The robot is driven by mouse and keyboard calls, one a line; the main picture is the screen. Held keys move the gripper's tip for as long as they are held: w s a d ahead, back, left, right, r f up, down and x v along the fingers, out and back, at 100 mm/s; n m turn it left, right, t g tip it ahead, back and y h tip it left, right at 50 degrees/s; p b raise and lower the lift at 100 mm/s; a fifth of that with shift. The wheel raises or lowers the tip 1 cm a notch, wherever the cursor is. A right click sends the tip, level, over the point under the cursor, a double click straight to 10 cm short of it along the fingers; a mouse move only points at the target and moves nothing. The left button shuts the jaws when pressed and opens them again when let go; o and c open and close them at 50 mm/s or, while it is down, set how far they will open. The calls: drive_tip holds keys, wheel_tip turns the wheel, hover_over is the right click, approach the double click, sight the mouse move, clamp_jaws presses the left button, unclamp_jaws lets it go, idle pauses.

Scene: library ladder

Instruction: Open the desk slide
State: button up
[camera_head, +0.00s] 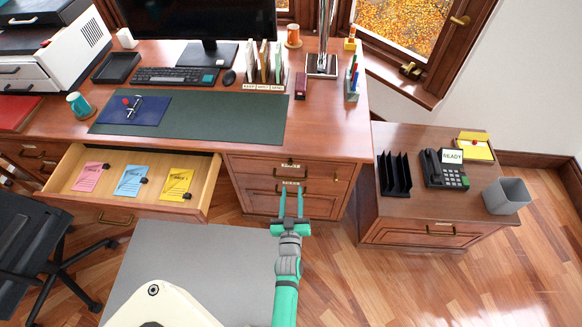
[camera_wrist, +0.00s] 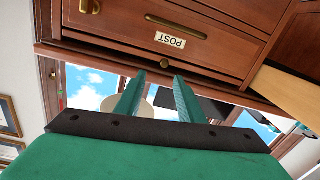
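The desk (camera_head: 325,130) has a right pedestal with a thin slide front (camera_head: 262,163) just under its top. In the wrist view, which is upside down, the slide front (camera_wrist: 205,76) carries a small round brass knob (camera_wrist: 165,63). The knob also shows in the head view (camera_head: 290,163). My gripper (camera_head: 292,189) is open and empty in front of the pedestal. In the wrist view its two fingertips (camera_wrist: 159,75) are apart, with the knob just beyond the gap between them. The slide looks flush with the pedestal. Contact with the knob cannot be seen.
A POST-labelled drawer (camera_wrist: 215,48) with a brass handle lies below the slide. An open drawer (camera_head: 135,178) with three coloured cards juts out at left. A black chair (camera_head: 30,235) stands at lower left. A low cabinet (camera_head: 415,207) stands at right. Wooden floor (camera_head: 350,280) is clear between.

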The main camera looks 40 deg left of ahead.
sight(291, 164)
drive_tip(key=x, duration=1)
drive_tip(key=shift+s+a+r, duration=0.1)
drive_tip(key=shift+s+a, duration=0.2)
drive_tip(key=shift+a, duration=0.05)
drive_tip(key=shift+x, duration=0.9)
drive_tip(key=shift+d, duration=0.1)
drive_tip(key=shift+w, duration=0.1)
drive_tip(key=c, duration=0.7)
drive_tip(key=shift+d, duration=0.1)
clamp_jaws()
